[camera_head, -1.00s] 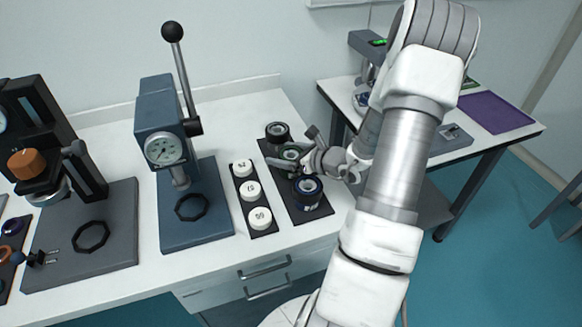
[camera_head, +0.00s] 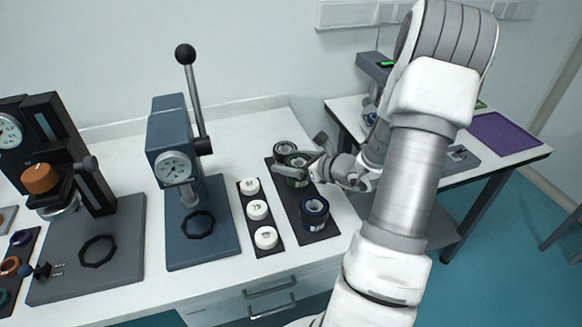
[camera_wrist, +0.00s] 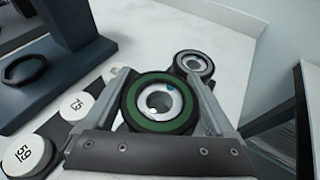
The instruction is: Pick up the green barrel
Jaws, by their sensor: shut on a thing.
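The green barrel (camera_wrist: 158,103) is a short black cylinder with a green ring and a bright metal centre bore. In the wrist view it sits between the two fingers of my gripper (camera_wrist: 160,108), which is shut on it. In the head view the green barrel (camera_head: 296,168) is the middle one on the dark mat, partly hidden by my gripper (camera_head: 312,168). I cannot tell whether it is clear of the mat.
A black barrel (camera_head: 285,149) stands behind and a blue-ringed barrel (camera_head: 314,213) in front on the dark mat (camera_head: 309,235). White numbered discs (camera_head: 257,210) lie on a strip to the left. A blue lever press (camera_head: 176,150) stands further left.

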